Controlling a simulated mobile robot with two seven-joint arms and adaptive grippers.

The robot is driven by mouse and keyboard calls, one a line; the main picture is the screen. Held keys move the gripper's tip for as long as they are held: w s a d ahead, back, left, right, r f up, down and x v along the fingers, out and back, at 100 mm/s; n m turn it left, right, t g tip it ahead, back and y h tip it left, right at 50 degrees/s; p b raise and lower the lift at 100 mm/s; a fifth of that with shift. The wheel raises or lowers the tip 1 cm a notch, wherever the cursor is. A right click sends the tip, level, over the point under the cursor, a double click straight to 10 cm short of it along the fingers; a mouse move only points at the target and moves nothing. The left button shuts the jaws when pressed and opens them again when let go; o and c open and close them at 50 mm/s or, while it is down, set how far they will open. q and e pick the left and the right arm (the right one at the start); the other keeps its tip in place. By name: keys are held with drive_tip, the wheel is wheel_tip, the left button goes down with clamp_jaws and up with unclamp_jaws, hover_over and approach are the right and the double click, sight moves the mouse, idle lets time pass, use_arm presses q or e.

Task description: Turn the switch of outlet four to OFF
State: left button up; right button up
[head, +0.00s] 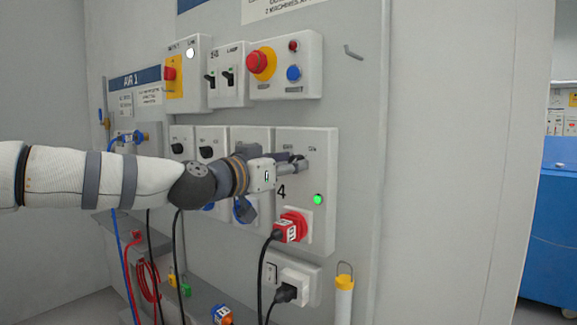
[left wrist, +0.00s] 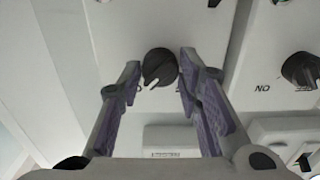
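The outlet four panel (head: 327,170) is a light grey box on the wall, marked "4", with a lit green lamp (head: 318,199). Its switch is largely hidden behind my left gripper (head: 296,165) in the head view. In the left wrist view, the switch (left wrist: 158,66) is a round black knob with a white pointer slanting down and slightly left. My left gripper (left wrist: 160,62) is open, its two purple-padded fingers on either side of the knob, with narrow gaps visible. My right gripper is not in view.
A red plug (head: 290,229) sits low on the panel, with a black cable hanging. Above is a box with a red emergency button (head: 258,62) and a blue button (head: 294,73). Another black knob (left wrist: 302,70) is at right in the wrist view. A blue cabinet (head: 555,230) stands far right.

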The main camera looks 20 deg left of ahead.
use_arm(q)
drive_tip(key=c, duration=0.5)
drive_tip(key=shift+o, duration=0.2)
drive_tip(key=shift+f+n, duration=0.1)
drive_tip(key=shift+n, duration=8.9)
